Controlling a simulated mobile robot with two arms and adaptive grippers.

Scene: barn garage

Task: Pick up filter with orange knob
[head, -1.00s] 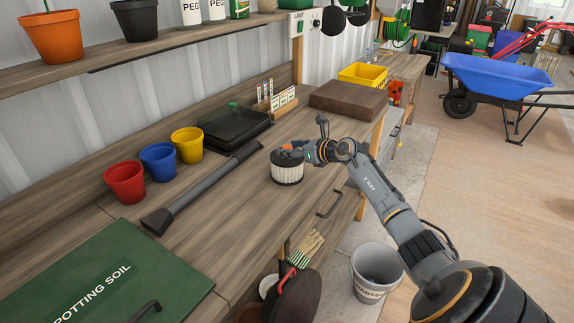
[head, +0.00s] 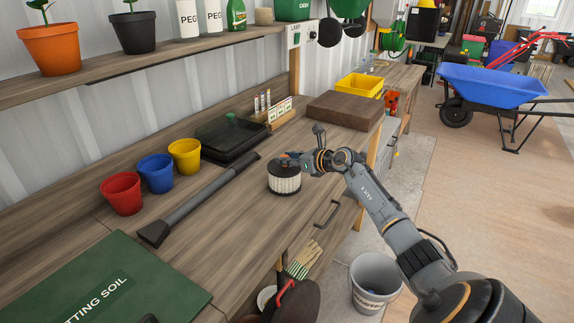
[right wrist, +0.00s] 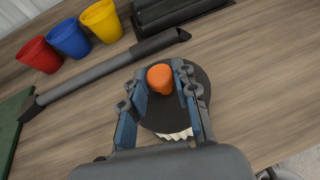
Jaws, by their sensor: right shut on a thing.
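The filter (head: 285,182) is a short cylinder with white pleated sides and a black top. It appears upright on the wooden bench near the front edge; I cannot tell whether it is slightly raised. Its orange knob (right wrist: 160,78) shows clearly in the right wrist view, on the round black top (right wrist: 172,118). My right gripper (head: 290,158) reaches in from the right at the top of the filter. In the right wrist view its blue-padded fingers stand on either side of the knob, shut on it. My left gripper is not in view.
A grey vacuum tube (head: 200,203) lies left of the filter. Red (head: 121,193), blue (head: 156,173) and yellow pots (head: 185,156) stand behind it. A black covered tray (head: 228,140) and a brown slab (head: 344,110) lie farther back. Bare bench surrounds the filter.

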